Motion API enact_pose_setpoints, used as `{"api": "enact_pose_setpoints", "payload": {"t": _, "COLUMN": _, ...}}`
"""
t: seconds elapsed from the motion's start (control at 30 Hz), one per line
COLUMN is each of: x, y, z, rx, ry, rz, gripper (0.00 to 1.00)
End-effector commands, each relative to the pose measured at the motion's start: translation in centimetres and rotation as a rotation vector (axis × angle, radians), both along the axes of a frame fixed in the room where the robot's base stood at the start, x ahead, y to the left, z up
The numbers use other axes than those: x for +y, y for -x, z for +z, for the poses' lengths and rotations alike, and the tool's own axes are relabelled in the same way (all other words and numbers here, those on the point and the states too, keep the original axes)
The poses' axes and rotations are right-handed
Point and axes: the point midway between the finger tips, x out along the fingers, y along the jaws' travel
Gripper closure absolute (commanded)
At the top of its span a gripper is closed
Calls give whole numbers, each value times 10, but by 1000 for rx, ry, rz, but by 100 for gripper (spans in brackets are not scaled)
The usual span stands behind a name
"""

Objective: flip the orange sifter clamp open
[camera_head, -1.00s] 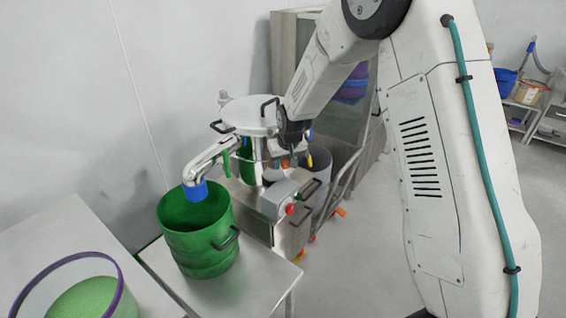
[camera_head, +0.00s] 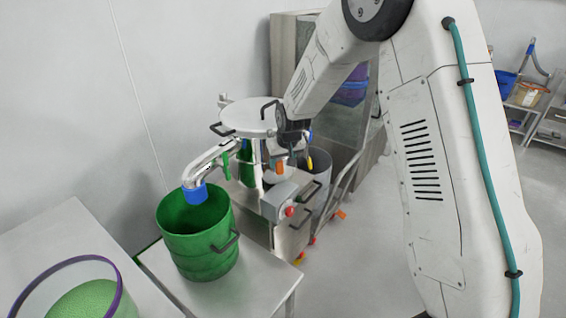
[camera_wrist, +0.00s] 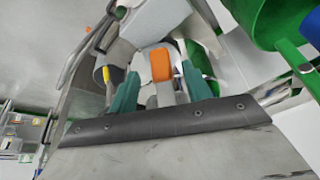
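The orange sifter clamp (camera_wrist: 160,66) shows in the wrist view between my two teal fingers. In the head view the clamp (camera_head: 279,167) is a small orange piece just below the end of my arm, beside the sifter's column. My gripper (camera_wrist: 160,72) is open, with a finger on each side of the clamp and a visible gap to each. I cannot tell how deep the clamp sits between the fingers. The sifter has a round white lid (camera_head: 247,117) and a metal spout with a blue end (camera_head: 195,192). The clamp's lower part is hidden.
A green bucket (camera_head: 198,240) stands under the spout on a metal table (camera_head: 262,280). A tub with green granules (camera_head: 88,300) is at the lower left. A grey box with a red button (camera_head: 289,211) is below the clamp. Open floor lies to the right.

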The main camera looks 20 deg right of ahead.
Motion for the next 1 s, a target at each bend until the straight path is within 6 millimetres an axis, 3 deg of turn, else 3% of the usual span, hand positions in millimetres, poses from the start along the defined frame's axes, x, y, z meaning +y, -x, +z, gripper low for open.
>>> {"api": "enact_pose_setpoints", "payload": {"t": 0.17, "x": 0, "y": 3, "z": 6, "rx": 1, "ry": 0, "rz": 1, "gripper": 51}}
{"api": "enact_pose_setpoints", "payload": {"t": 0.6, "x": -2, "y": 26, "z": 67, "rx": -1, "ry": 0, "rz": 0, "gripper": 51}}
{"api": "enact_pose_setpoints", "payload": {"t": 1.0, "x": -3, "y": 28, "z": 72, "rx": 0, "ry": 0, "rz": -1, "gripper": 51}}
